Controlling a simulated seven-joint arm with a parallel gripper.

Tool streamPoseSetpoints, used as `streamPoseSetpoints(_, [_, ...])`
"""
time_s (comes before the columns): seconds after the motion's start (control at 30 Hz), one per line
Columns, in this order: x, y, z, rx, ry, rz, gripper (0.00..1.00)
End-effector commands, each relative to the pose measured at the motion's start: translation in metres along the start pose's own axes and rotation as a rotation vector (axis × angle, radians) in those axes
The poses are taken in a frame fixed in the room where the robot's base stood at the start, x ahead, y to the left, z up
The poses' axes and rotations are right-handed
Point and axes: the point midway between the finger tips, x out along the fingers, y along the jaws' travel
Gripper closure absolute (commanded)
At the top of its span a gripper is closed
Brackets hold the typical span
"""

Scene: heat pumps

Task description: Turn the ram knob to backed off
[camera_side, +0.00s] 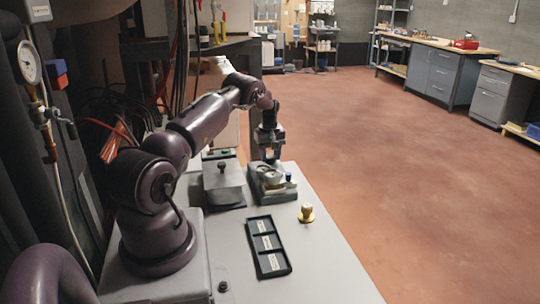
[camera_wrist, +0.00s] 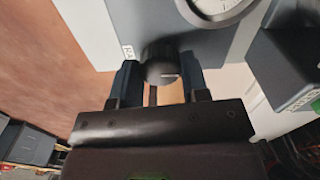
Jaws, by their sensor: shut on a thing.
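The ram knob (camera_wrist: 161,62) is a dark, ribbed round knob in the wrist view, with a pale line low on its face. It is on a grey housing beside a white label (camera_wrist: 127,51) of which only "RA" reads. My gripper (camera_wrist: 162,80) is shut on the knob, one finger on each side of it. In the side view my gripper (camera_side: 268,152) is at the far end of the bench, above the grey fixture (camera_side: 272,183). The knob cannot be made out there. The end position marks are not readable.
A round pale dial (camera_wrist: 220,6) is at the wrist view's top edge. On the bench are a grey box (camera_side: 223,188) with a black top knob, a black labelled tray (camera_side: 290,262) and a brass knob-like piece (camera_side: 306,213). The bench's front right is clear.

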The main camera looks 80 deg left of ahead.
Motion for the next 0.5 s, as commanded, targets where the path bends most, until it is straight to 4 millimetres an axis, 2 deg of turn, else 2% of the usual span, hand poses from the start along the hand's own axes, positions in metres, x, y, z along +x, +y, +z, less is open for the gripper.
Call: streamPoseSetpoints(0.5, [-0.0008, -0.0004, 0.0001, -0.114, -0.002, -0.001, 0.82])
